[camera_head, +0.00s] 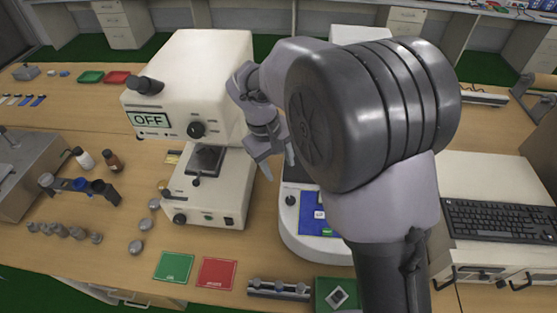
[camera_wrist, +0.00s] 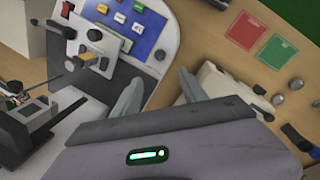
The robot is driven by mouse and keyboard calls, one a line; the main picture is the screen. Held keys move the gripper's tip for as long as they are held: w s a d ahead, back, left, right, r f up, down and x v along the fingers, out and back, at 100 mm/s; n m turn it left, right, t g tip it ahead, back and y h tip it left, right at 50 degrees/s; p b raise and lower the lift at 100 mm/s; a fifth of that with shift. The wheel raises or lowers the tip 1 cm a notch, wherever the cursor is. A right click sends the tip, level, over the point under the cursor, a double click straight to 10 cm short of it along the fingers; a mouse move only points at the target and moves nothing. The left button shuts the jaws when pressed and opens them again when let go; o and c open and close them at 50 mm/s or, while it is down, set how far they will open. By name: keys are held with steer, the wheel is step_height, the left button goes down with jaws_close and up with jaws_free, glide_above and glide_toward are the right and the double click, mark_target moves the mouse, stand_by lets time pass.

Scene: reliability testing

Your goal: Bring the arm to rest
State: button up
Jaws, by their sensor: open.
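My gripper (camera_head: 278,166) hangs in the air at the end of my arm, fingers pointing down. It is between the white machine with the OFF display (camera_head: 148,120) and the white device with a blue panel (camera_head: 318,216). Its two fingers are apart, with nothing visible between them. In the wrist view my gripper (camera_wrist: 160,88) shows the spread fingers over the bench, with the blue panel (camera_wrist: 133,25) beyond at the upper left. My arm is bent and covers part of the device with the blue panel in the head view.
A green card (camera_head: 174,267) and a red card (camera_head: 217,272) lie on the wooden bench. Small metal parts (camera_head: 62,231) and two bottles (camera_head: 98,160) stand at left. A black keyboard (camera_head: 498,220) rests on a white unit at right.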

stand_by(0.4)
steer(key=s+d+r+m+t+y+b, duration=0.2)
steer(key=s+d+m+b, duration=0.25)
steer(key=s+d, duration=0.2)
steer(key=s+d+r+m+t+y+b, duration=0.1)
steer(key=s+d+r+m+b, duration=0.25)
steer(key=s+d+b, duration=0.35)
steer(key=s+f+m+t+y+b, duration=0.1)
steer(key=s+f+m+t, duration=0.1)
steer(key=s, duration=0.7)
steer(key=shift+f+m, duration=0.9)
steer(key=shift+m, duration=0.2)
steer(key=shift+d, duration=0.1)
